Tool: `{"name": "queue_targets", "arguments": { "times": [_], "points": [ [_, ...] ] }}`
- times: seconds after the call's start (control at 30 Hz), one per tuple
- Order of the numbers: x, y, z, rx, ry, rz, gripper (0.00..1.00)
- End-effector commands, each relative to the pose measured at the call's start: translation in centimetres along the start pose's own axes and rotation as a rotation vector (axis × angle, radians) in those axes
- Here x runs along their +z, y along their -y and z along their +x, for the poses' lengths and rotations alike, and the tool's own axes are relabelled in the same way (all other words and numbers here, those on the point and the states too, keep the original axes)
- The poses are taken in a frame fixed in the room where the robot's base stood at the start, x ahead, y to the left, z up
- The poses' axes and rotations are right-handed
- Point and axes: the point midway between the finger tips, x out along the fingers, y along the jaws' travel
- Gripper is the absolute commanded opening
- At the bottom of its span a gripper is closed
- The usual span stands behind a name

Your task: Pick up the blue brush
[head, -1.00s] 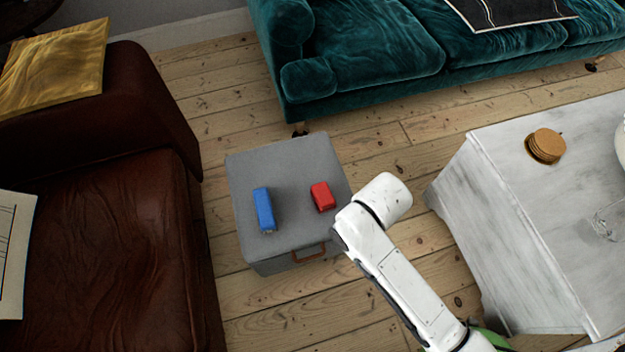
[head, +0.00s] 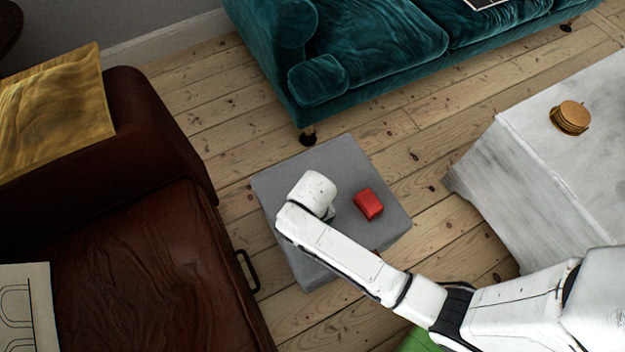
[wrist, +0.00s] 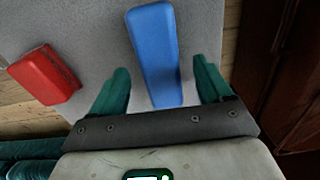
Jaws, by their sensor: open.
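The blue brush (wrist: 154,52) shows in the wrist view as a long blue block on the grey top of a box-shaped stool (head: 345,158). My gripper (wrist: 160,85) is open, with one green finger on each side of the near end of the brush. The brush lies between the fingers, with a gap on both sides. I cannot tell how far above the stool top the fingertips are. In the head view my arm hides the brush and the gripper.
A red block (head: 368,204) lies on the same stool, and also shows in the wrist view (wrist: 44,75). A brown leather armchair (head: 140,270) stands left, a teal sofa (head: 370,50) behind, and a whitish table (head: 560,160) with coasters (head: 571,117) right. Bare floorboards lie between.

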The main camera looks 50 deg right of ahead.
Motion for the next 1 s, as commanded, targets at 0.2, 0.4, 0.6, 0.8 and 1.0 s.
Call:
{"name": "queue_targets", "arguments": {
  "times": [0.2, 0.4, 0.6, 0.8, 1.0],
  "points": [
    [0.0, 0.1, 3.3, 0.001, 0.002, -0.001, 0.79],
    [0.0, 0.1, 3.4, 0.0, 0.0, -0.001, 0.79],
    [0.0, 0.1, 3.4, 0.0, 0.0, -0.001, 0.64],
    [0.0, 0.1, 3.4, 0.0, 0.0, -0.001, 0.45],
    [0.0, 0.1, 3.4, 0.0, 0.001, -0.001, 0.26]
  ]
}}
